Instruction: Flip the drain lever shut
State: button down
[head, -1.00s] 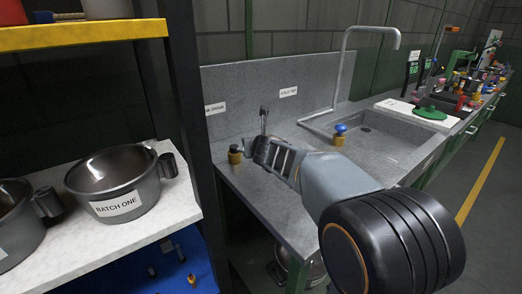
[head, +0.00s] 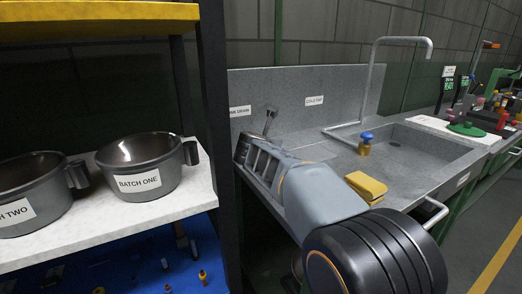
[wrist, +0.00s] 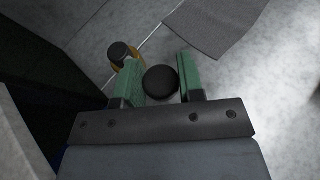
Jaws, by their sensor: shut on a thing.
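In the wrist view my gripper (wrist: 160,80) has its two green fingers on either side of a round black knob (wrist: 161,83). I take this knob to be the end of the drain lever; its stem is hidden beneath it. A brass fitting with a dark cap (wrist: 122,53) stands just outside the left finger. In the head view my gripper (head: 244,147) is at the left end of the grey sink counter, below a partly covered drain label (head: 240,111). A thin grey upright piece with a dark top (head: 270,119) shows behind it, leaning slightly right.
A blue-knobbed brass valve (head: 366,143) stands by the sink basin (head: 415,150). A yellow sponge-like block (head: 367,187) lies near my arm. A shelf (head: 150,215) with labelled pots (head: 142,165) and a dark post (head: 217,140) stand close on the left.

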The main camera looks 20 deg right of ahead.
jog(key=shift+a+r, duration=0.1)
dwell(0.4)
jog(key=c, duration=0.8)
grip_release()
notch_tip(320, 180, up, 3)
jog(key=shift+r+p, duration=0.1)
jog(key=shift+p, duration=1)
jog(key=s+a+r+p, duration=0.2)
jog(key=s+r+p, duration=0.1)
jog(key=s+r, duration=0.6)
jog(key=shift+s+r+p, duration=0.3)
jog(key=shift+s+r, duration=0.05)
jog(key=shift+s, duration=2.05)
